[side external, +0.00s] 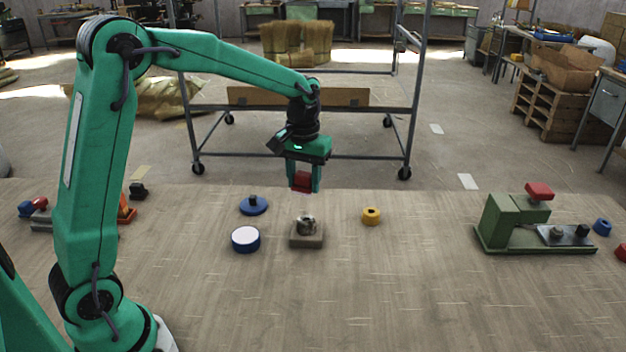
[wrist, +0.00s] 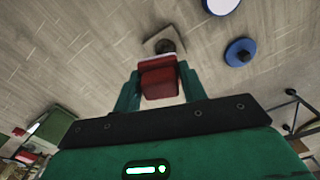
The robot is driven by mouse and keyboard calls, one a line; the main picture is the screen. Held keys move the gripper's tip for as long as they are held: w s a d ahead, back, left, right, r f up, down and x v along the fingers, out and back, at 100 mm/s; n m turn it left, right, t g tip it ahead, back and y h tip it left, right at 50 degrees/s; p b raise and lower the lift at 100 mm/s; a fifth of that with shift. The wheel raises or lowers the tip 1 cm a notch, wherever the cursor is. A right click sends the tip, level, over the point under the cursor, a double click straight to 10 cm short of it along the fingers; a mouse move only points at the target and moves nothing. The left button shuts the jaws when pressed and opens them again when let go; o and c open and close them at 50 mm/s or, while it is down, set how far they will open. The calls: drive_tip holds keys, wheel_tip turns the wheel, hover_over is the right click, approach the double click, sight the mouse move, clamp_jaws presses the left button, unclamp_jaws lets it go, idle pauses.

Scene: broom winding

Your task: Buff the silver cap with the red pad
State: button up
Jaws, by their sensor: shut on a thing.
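My gripper (side external: 303,178) is shut on the red pad (side external: 302,182) and holds it in the air. In the wrist view the red pad (wrist: 160,77) sits between the two green fingers (wrist: 159,86). The silver cap (side external: 306,224) sits on a square grey-beige block (side external: 306,241) on the table, below my gripper. A clear gap shows between the pad and the cap in the side view. In the wrist view the cap (wrist: 166,46) looks dark and lies just beyond the pad, partly hidden by it, on the block (wrist: 151,43).
A blue disc with a dark knob (side external: 253,205) and a white-topped blue tin (side external: 245,239) stand left of the block. A yellow ring (side external: 371,216) lies to its right. A green machine (side external: 520,222) stands further right. The table front is clear.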

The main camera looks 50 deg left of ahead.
drive_tip(key=shift+w+a+f+n, duration=0.65)
drive_tip(key=shift+w+a+n, duration=0.15)
drive_tip(key=shift+w+n, duration=0.15)
drive_tip(key=shift+w+a+f+n, duration=0.6)
drive_tip(key=shift+w+a+n, duration=0.2)
drive_tip(key=shift+n, duration=0.25)
